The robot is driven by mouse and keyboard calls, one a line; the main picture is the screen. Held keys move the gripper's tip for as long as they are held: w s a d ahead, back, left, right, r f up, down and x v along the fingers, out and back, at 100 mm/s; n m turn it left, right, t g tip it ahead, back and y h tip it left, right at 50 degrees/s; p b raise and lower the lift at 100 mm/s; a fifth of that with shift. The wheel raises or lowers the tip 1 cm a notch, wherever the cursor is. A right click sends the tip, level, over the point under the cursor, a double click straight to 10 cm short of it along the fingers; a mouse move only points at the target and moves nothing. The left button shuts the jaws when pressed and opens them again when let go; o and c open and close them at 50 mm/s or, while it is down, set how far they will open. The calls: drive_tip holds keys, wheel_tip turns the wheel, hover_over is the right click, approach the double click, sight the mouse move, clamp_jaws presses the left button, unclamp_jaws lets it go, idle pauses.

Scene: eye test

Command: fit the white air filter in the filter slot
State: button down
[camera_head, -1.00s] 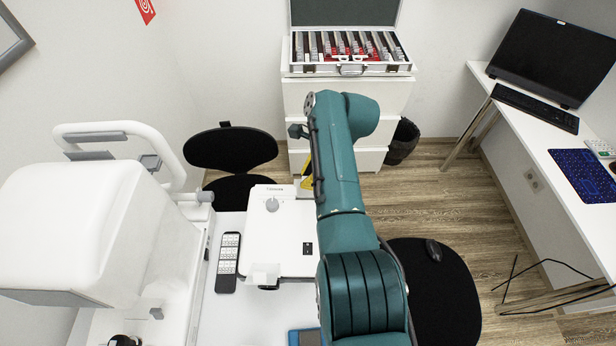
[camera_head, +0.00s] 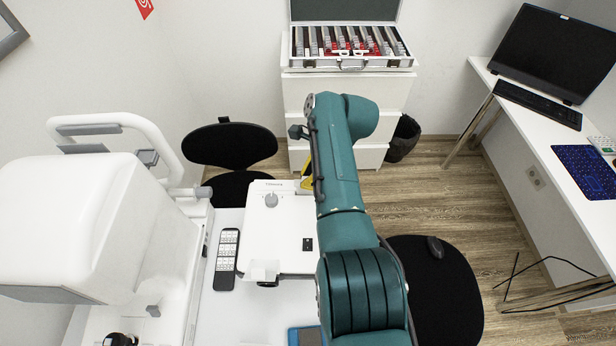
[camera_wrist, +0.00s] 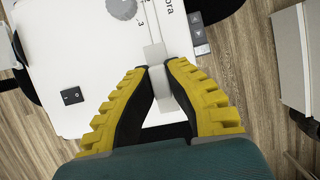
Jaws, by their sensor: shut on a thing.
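The white air filter (camera_wrist: 155,53) shows as a narrow pale piece between my fingers in the wrist view. My gripper (camera_wrist: 162,67), with yellow and black fingers, is shut on it. The filter's end lies over the edge of a white device (camera_wrist: 85,40), close to a line on its top; I cannot tell whether they touch. The device also shows in the head view (camera_head: 285,228), with a grey knob (camera_head: 271,200) and a black switch (camera_head: 307,244). My arm hides most of the gripper there. I cannot make out the filter slot clearly.
The device stands on a white table (camera_head: 232,315) beside a remote (camera_head: 226,260). A large white machine (camera_head: 75,220) stands at left. Black stools (camera_head: 432,290) stand around the table. A drawer cabinet (camera_head: 340,95) with an open lens case (camera_head: 350,48) stands behind.

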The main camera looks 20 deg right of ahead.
drive_tip(key=shift+f+b, duration=1.8)
drive_tip(key=shift+f, duration=0.4)
drive_tip(key=c, duration=1.2)
unclamp_jaws()
drive_tip(key=shift+o, duration=0.2)
drive_tip(key=shift+r, duration=0.1)
